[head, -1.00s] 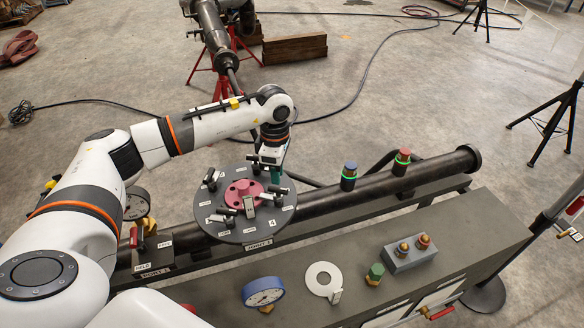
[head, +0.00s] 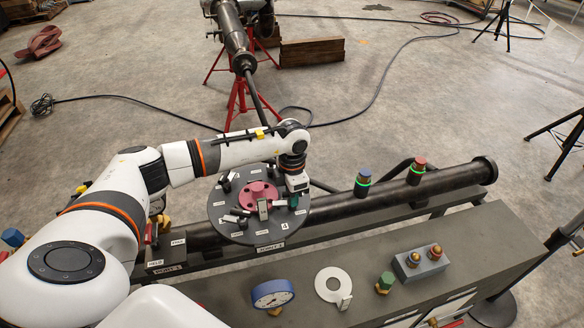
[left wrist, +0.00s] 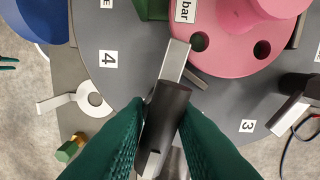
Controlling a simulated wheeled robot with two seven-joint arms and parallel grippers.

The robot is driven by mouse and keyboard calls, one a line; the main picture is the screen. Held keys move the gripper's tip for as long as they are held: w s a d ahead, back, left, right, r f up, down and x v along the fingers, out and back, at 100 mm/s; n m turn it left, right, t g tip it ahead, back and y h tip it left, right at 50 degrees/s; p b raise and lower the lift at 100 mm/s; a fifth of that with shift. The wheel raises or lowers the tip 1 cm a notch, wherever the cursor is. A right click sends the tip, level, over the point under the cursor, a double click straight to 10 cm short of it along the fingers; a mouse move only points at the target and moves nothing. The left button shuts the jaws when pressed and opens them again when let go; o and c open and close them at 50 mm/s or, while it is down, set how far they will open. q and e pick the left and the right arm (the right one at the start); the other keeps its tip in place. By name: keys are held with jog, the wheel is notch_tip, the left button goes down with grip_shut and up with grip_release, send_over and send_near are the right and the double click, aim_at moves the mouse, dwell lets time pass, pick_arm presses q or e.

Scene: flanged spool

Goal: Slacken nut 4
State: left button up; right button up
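A dark round flange plate (head: 226,222) with a pink hub (head: 258,193) lies at the near end of a black pipe; lever handles ring the hub. The number 4 label (head: 284,226) is at its near right and also shows in the left wrist view (left wrist: 108,58). My left gripper (head: 293,202) is low over the plate's right side. In the left wrist view its green fingers (left wrist: 162,112) lie on both sides of a dark handle (left wrist: 165,112) with a metal bar, between labels 4 and 3 (left wrist: 247,126). Whether they press it is unclear. My right gripper is out of view.
Red (head: 417,172) and blue (head: 363,183) buttons with green rings stand by the pipe. A blue gauge (head: 272,293), white ring tag (head: 333,285) and green-topped fitting (head: 385,283) are on the near bench. Other handles crowd the plate, one (left wrist: 295,100) right of the fingers.

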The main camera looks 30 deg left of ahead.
pick_arm(q)
jog(key=n+p, duration=0.1)
jog(key=n, duration=0.2)
jog(key=n+p, duration=0.1)
jog(key=shift+r+n+p, duration=0.25)
jog(key=shift+n+p, duration=0.1)
jog(key=shift+n, duration=0.05)
jog(key=n, duration=0.2)
jog(key=shift+f+n, duration=0.15)
jog(key=shift+n, duration=0.25)
jog(key=n+p, duration=0.2)
jog(key=n, duration=0.4)
jog(key=shift+n, duration=0.3)
jog(key=shift+f, duration=0.3)
jog(key=shift+m+b, duration=0.6)
jog(key=shift+m, duration=0.3)
jog(key=shift+r+m, duration=0.2)
jog(key=shift+m, duration=0.3)
notch_tip(320, 180, up, 7)
jog(key=p, duration=0.5)
